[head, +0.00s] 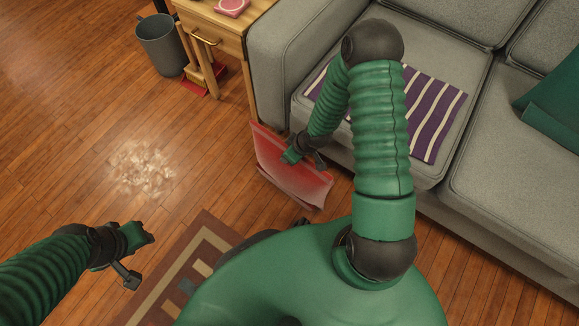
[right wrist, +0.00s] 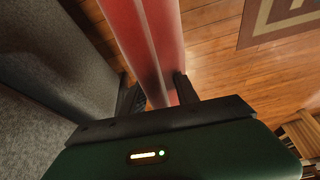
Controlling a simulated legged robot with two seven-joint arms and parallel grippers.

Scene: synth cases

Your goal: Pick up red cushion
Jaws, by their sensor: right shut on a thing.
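The red cushion (head: 300,185) hangs tilted beside the front left corner of the grey sofa in the head view. My right gripper (head: 318,160) is at its upper edge. In the right wrist view the red cushion (right wrist: 155,35) runs between the two dark fingers of my right gripper (right wrist: 160,95), which is shut on it. Whether the cushion's lower edge touches the floor cannot be told. My left gripper (head: 147,238) is over the wooden floor at the lower left, away from the cushion, and its finger gap is not clear.
The grey sofa (head: 465,185) fills the right, with a purple striped cloth (head: 437,118) and a green cushion (head: 555,105) on it. A wooden side table (head: 215,35), grey bin (head: 163,45) and dustpan (head: 200,82) stand at the back. A pale spill (head: 142,168) and patterned rug (head: 185,262) lie on the floor.

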